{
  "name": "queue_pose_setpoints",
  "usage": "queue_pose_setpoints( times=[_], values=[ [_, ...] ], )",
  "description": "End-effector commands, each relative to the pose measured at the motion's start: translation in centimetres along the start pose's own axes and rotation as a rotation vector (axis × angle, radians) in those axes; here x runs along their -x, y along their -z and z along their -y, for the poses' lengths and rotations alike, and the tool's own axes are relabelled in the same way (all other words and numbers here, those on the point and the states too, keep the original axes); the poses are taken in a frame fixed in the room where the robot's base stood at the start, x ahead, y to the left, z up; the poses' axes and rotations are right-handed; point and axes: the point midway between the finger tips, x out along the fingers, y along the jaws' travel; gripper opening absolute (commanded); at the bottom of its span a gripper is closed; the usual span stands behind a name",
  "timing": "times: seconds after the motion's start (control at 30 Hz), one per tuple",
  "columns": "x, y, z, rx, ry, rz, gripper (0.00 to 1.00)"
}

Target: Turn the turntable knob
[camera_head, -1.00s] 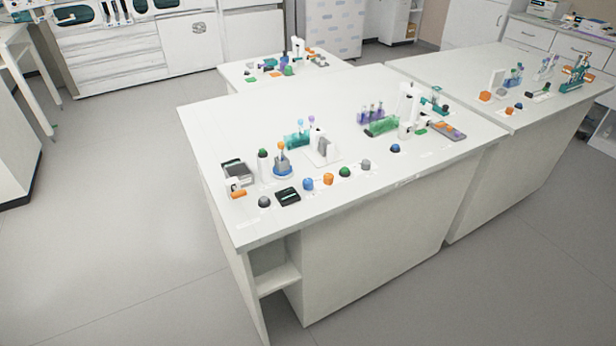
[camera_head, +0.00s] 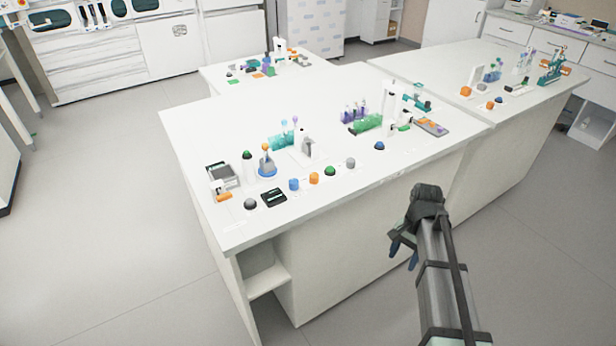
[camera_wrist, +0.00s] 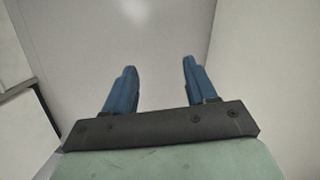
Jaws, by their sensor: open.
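Several round knobs stand along the near edge of the main white bench: grey (camera_head: 250,204), blue (camera_head: 294,184), orange (camera_head: 314,178), green (camera_head: 330,171), a second grey (camera_head: 351,163) and, farther right, dark blue (camera_head: 380,146). I cannot tell which one is the turntable knob. A flask with an orange top stands on a round blue base (camera_head: 267,172) behind them, possibly the turntable. My gripper (camera_head: 403,256) is in front of the bench's right part, below its top and away from the knobs. In the wrist view its blue fingers (camera_wrist: 159,68) are apart, with nothing between them.
The white bench top (camera_head: 240,225) also holds a black box (camera_head: 274,197), a scale-like device (camera_head: 221,176), a green tube rack (camera_head: 367,124) and a grey tray (camera_head: 431,127). More benches adjoin behind and right. Grey floor (camera_head: 110,240) is open at left.

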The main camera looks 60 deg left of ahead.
Motion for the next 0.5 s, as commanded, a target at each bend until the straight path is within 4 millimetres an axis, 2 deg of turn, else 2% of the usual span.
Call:
queue_pose_setpoints(
  times=[0.03,0.1,0.27,0.5],
  values=[
    [2.1,-0.6,2.4,0.015,0.006,-0.013,0.56],
    [4.6,-1.8,4.9,0.026,0.012,-0.026,0.56],
    [10.4,-5.3,10.2,0.053,0.028,-0.053,0.56],
    [18.7,-11.7,17.4,0.09,0.053,-0.087,0.56]
  ],
)
